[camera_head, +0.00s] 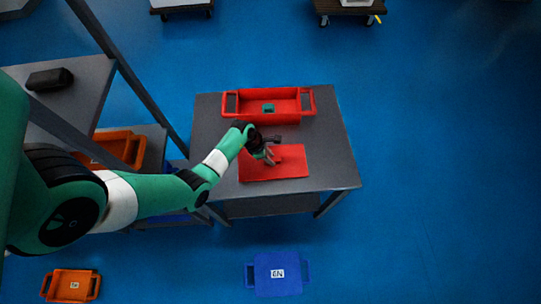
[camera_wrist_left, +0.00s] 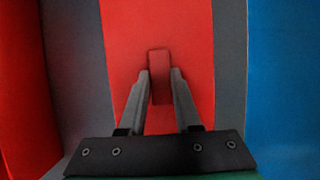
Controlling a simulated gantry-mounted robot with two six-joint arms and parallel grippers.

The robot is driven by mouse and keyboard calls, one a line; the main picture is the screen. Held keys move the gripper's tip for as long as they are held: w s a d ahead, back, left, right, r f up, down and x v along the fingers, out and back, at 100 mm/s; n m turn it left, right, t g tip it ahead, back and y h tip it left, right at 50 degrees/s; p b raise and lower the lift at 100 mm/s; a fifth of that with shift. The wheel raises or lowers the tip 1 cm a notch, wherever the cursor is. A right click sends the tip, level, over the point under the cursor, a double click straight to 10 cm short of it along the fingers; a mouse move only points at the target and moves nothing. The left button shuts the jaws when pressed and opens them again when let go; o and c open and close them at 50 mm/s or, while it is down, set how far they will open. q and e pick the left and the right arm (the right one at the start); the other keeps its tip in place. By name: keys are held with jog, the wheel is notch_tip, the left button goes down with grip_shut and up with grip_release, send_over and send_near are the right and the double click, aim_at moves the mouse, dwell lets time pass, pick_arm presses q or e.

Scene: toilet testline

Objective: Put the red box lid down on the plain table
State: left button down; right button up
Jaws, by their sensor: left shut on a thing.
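The red box lid (camera_head: 292,170) is a flat red panel over the front part of the grey table (camera_head: 334,138) in the head view. My left gripper (camera_head: 272,158) is at the lid's middle. In the left wrist view, the two fingers of my left gripper (camera_wrist_left: 160,88) are shut on the raised red handle of the lid (camera_wrist_left: 125,50). I cannot tell whether the lid touches the table top or is a little above it. My right gripper is not in view.
A red open box (camera_head: 290,117) with side handles stands at the table's back, with a small green item (camera_head: 268,108) inside. A grey shelf with an orange bin (camera_head: 125,148) is to the left. A blue bin (camera_head: 277,274) and an orange bin (camera_head: 72,285) are on the floor.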

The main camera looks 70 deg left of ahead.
pick_arm(q)
jog(key=shift+f, duration=0.1)
jog(key=c, duration=0.6)
grip_release()
jog(key=p+v, duration=0.5)
jog(key=v, duration=0.7)
jog(key=shift+r, duration=0.25)
